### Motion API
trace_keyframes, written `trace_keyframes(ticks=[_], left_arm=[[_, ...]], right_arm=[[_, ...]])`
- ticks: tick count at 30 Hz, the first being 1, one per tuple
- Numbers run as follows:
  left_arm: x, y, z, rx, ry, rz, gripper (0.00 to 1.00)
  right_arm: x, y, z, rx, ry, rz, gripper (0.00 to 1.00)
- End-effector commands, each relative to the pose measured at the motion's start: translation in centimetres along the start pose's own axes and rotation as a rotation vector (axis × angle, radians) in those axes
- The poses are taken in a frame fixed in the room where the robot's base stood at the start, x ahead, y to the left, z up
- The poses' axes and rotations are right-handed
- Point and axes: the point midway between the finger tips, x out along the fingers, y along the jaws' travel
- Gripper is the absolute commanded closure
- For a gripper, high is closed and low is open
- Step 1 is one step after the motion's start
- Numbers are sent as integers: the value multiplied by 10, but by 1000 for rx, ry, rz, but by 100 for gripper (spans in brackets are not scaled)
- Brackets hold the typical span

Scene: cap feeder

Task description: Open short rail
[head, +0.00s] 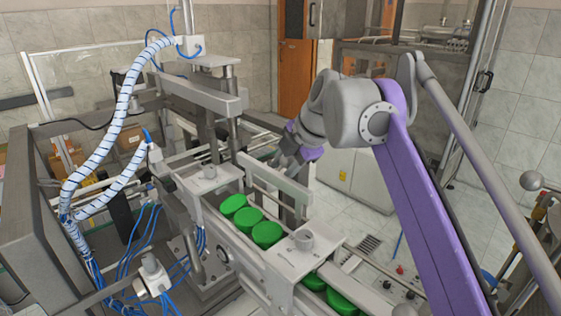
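A short light-grey rail (272,183) runs along the far side of the cap feeder's track, beside a row of green caps (250,220). It looks level with the track; I cannot tell whether it is latched. My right gripper (283,161) is just behind and above the rail, pointing down and to the left. Its fingers are small and partly hidden by its own wrist, so their opening and any contact with the rail are unclear. My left gripper is out of view.
A press frame (205,90) and white hoses (95,175) stand at the left. More green caps (340,300) lie at the lower right. Tiled floor shows behind the rail.

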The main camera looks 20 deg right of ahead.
Motion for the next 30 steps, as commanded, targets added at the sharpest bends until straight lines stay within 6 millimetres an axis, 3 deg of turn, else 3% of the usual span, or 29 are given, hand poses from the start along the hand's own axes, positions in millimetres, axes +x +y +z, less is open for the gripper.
trace_keyframes(ticks=[12, 29, 30], left_arm=[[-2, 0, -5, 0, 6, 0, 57], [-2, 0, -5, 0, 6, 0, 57], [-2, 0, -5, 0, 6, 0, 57]], right_arm=[[7, -1, 10, 113, 157, -25, 100], [8, -3, 10, 128, 182, -32, 100], [8, -3, 10, 127, 182, -32, 56]])
